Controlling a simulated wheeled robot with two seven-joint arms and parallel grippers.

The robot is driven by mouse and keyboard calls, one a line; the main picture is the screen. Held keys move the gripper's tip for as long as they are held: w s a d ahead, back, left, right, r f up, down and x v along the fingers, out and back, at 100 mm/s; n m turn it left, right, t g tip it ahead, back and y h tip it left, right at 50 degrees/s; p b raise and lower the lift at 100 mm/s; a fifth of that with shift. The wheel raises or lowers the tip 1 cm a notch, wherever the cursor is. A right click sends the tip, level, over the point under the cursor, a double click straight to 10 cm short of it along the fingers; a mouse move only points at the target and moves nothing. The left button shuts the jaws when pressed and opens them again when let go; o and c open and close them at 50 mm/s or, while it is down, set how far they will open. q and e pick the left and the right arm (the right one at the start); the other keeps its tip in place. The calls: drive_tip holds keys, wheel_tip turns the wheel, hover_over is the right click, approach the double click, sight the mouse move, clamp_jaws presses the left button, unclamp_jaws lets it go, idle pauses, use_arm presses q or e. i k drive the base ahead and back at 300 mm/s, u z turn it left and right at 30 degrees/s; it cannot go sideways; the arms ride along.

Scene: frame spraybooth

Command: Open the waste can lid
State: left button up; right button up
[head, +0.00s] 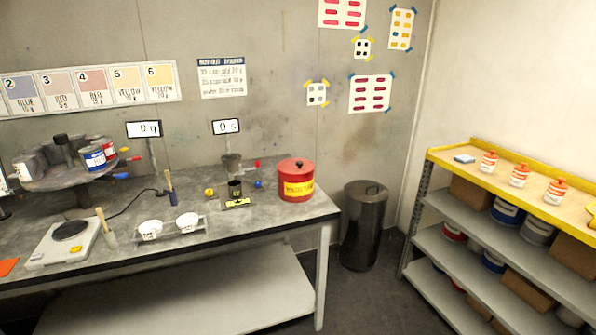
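A red can (296,184) with a yellow label stands upright at the right end of the workbench. The label's print is too small to read surely. Its red lid (297,164), with a small dark knob on top, sits down on the can and looks closed. A dark metal bin (363,228) stands on the floor between bench and shelf; its top, with a handle, also looks closed. Neither of my grippers is in view.
A yellow-topped shelf (500,184) stands at right.

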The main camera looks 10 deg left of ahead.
sight(292, 166)
drive_tip(key=u, duration=0.35)
drive_tip(key=i, duration=0.95)
drive_tip(key=z, duration=0.7)
drive_tip(key=i, duration=0.45)
drive_tip(key=z, duration=0.4)
